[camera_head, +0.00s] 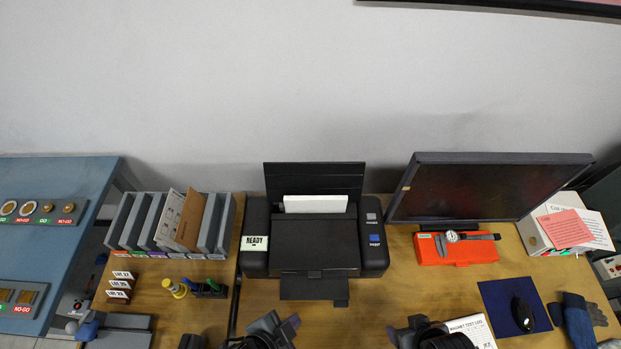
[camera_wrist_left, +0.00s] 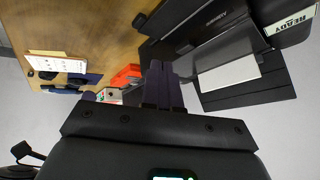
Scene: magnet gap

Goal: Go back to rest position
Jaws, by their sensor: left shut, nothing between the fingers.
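My left gripper (camera_head: 274,324) is at the bottom edge of the head view, in front of the printer (camera_head: 315,235) and apart from it. In the left wrist view its dark fingers (camera_wrist_left: 162,86) are together with nothing between them. My right gripper (camera_head: 428,330) is partly in view at the bottom edge, to the right of the left one. Its fingers are too cut off and dark to tell how they stand.
A monitor (camera_head: 485,187) and an orange case with a caliper (camera_head: 458,249) stand at the right. File holders (camera_head: 150,222) stand at the left. A mouse (camera_head: 522,313) lies on a blue pad (camera_head: 497,298). Bare wooden table (camera_head: 395,290) shows right of the printer.

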